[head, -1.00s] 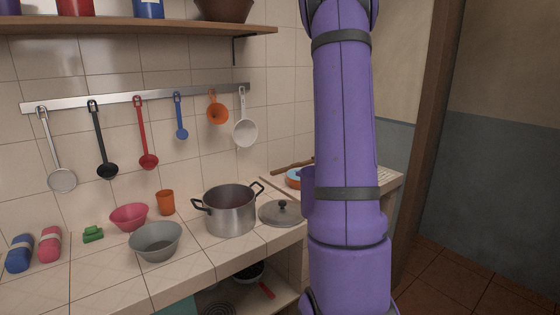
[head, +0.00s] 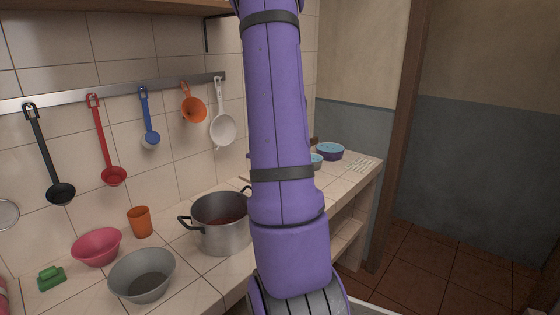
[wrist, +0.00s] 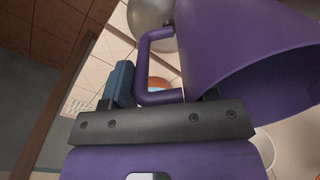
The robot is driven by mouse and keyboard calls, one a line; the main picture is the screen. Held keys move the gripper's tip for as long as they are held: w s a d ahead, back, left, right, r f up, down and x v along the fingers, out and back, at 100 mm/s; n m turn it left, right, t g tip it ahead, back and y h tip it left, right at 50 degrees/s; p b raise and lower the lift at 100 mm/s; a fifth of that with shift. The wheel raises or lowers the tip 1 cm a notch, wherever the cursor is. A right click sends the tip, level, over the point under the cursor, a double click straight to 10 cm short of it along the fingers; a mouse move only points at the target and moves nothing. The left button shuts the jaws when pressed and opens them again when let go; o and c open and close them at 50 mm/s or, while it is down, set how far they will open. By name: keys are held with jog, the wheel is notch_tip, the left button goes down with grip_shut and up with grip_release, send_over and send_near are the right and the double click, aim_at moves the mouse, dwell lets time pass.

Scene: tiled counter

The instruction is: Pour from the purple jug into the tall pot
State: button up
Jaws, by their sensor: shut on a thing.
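The tall pot (head: 222,238) is a grey metal pot with dark side handles on the counter in the head view. Its top is open and something reddish shows inside; its right side is partly behind my arm. The purple jug (wrist: 235,45) fills the upper right of the wrist view, its wide mouth towards the lower right. My gripper (wrist: 160,98) is shut on the jug's handle (wrist: 146,58). Gripper and jug are not visible in the head view, where my arm fills the middle. I cannot tell how far the jug is tilted or whether it holds anything.
A grey bowl (head: 142,276), pink bowl (head: 97,247), orange cup (head: 140,221) and green object (head: 51,278) stand left of the pot. Ladles hang from a wall rail (head: 60,100). A blue-topped bowl (head: 330,151) sits at the counter's far right end.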

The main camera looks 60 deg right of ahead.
jog(key=shift+w+a+r+g+h, duration=0.3)
jog(key=shift+w+r+g, duration=0.1)
jog(key=shift+r, duration=0.15)
jog(key=shift+w+a+r+g+h, duration=0.2)
jog(key=shift+w+r+g+h, duration=0.15)
jog(key=shift+r, duration=0.2)
jog(key=w+a+g+h, duration=0.4)
jog(key=w+g+h, duration=0.1)
jog(key=g, duration=0.1)
jog(key=shift+a+f, duration=0.15)
jog(key=shift+f, duration=0.3)
jog(key=shift+w+a+f+g, duration=0.1)
jog(key=shift+w+f+g, duration=0.05)
jog(key=shift+f+g, duration=0.1)
jog(key=shift+w+a+f+h, duration=0.1)
jog(key=shift+f+h, duration=0.05)
jog(key=shift+h, duration=0.1)
jog(key=shift+w+a+f+g+h, duration=0.15)
jog(key=shift+w+a+g+h, duration=0.3)
jog(key=shift+g, duration=0.25)
jog(key=shift+w+a+f+g+h, duration=0.1)
jog(key=shift+w+a+g+h, duration=0.3)
jog(key=shift+g, duration=0.3)
